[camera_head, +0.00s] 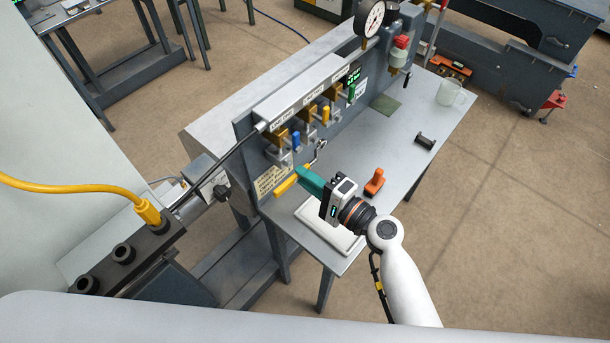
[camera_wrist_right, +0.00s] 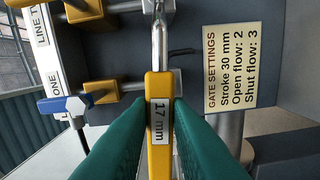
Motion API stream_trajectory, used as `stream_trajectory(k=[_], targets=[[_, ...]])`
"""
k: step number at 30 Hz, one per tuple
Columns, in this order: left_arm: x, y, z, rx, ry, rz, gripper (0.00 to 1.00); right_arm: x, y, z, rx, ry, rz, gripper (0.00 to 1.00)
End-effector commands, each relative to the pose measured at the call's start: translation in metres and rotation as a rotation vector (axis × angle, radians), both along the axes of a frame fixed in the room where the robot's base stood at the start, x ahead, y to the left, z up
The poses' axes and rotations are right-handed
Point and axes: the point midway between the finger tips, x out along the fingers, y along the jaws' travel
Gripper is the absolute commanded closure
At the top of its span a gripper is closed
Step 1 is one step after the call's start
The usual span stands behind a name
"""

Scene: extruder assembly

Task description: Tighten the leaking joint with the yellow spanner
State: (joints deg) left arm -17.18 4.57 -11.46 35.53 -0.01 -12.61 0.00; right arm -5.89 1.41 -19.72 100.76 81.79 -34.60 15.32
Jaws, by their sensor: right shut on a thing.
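My right gripper (camera_head: 298,176) has teal fingers and is shut on the yellow spanner (camera_head: 284,184), in front of the valve panel (camera_head: 250,150). In the right wrist view the spanner's yellow handle (camera_wrist_right: 159,125) reads "17 mm" between the fingers (camera_wrist_right: 160,135). Its metal shank runs up out of that view. In the head view its metal end (camera_head: 321,146) is near the panel's lower fittings; I cannot tell whether it touches one. Brass fittings (camera_head: 282,135) and blue, yellow and green handles line the panel. I see no clear leak. My left gripper is out of view.
A clear mug (camera_head: 447,93) stands at the far right. A gauge (camera_head: 371,18) tops the panel. The table's right part has free room.

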Motion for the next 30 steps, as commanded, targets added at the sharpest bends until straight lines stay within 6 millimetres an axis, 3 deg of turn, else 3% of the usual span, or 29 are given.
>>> stream_trajectory(k=[8, 21, 30], targets=[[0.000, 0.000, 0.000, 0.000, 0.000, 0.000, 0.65, -0.001, -0.002, 0.000, 0.000, -0.001, 0.000, 1.00], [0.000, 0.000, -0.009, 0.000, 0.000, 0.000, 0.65, -0.025, -0.035, 0.000, 0.000, -0.001, -0.001, 1.00], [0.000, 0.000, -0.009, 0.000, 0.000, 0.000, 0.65, -0.029, -0.040, 0.001, 0.002, -0.001, 0.000, 1.00]])
